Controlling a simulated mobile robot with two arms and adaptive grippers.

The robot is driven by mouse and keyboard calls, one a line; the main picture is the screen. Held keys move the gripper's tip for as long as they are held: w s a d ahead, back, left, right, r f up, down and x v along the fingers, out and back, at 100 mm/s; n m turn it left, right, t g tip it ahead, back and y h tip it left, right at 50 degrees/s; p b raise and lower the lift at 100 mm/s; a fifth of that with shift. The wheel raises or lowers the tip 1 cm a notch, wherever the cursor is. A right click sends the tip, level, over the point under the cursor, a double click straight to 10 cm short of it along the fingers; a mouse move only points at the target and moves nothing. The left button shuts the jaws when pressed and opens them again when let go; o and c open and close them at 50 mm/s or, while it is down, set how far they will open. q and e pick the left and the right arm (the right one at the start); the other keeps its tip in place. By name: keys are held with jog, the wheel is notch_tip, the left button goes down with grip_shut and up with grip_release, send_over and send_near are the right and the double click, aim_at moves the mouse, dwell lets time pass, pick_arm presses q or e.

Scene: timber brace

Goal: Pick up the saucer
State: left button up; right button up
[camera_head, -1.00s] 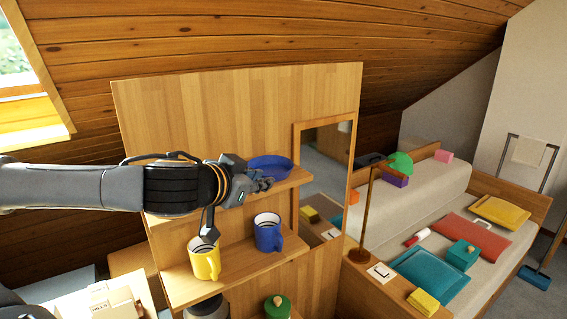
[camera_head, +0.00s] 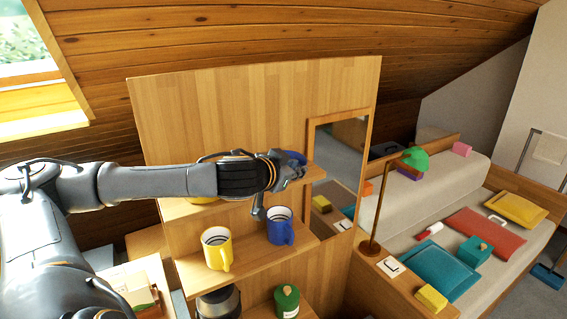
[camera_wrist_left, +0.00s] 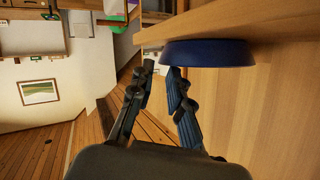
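A blue saucer (camera_head: 294,156) is on the upper shelf in the head view, mostly hidden behind my left gripper (camera_head: 291,176). In the left wrist view the blue saucer (camera_wrist_left: 207,53) shows side-on against the shelf board. My left gripper (camera_wrist_left: 160,72) has its two fingers apart there, with a gap between the tips. One finger overlaps the saucer's edge in that view; I cannot tell whether it touches. A yellow dish (camera_head: 203,200) shows partly below my left forearm on the same shelf. My right gripper is not in view.
A yellow mug (camera_head: 216,251) and a blue mug (camera_head: 280,228) stand on the shelf below. A green jar (camera_head: 287,302) and a dark pot (camera_head: 217,303) are lower down. A mirror (camera_head: 333,165) and a lamp (camera_head: 379,205) stand to the right.

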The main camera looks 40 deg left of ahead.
pick_arm(q)
jog(key=p+x, duration=0.1)
jog(key=x, duration=0.2)
jog(key=shift+w+a+f+p, duration=0.15)
jog(key=shift+w+p, duration=0.2)
jog(key=shift+p, duration=0.05)
jog(key=shift+w+a+f, duration=0.1)
jog(key=shift+w+f, duration=0.15)
jog(key=shift+s+r, duration=0.1)
jog(key=shift+s, duration=0.1)
jog(key=shift+c, duration=0.6)
grip_shut()
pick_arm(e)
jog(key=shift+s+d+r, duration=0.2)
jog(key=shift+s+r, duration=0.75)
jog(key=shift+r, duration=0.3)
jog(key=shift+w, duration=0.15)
pick_arm(q)
jog(key=shift+r, duration=0.15)
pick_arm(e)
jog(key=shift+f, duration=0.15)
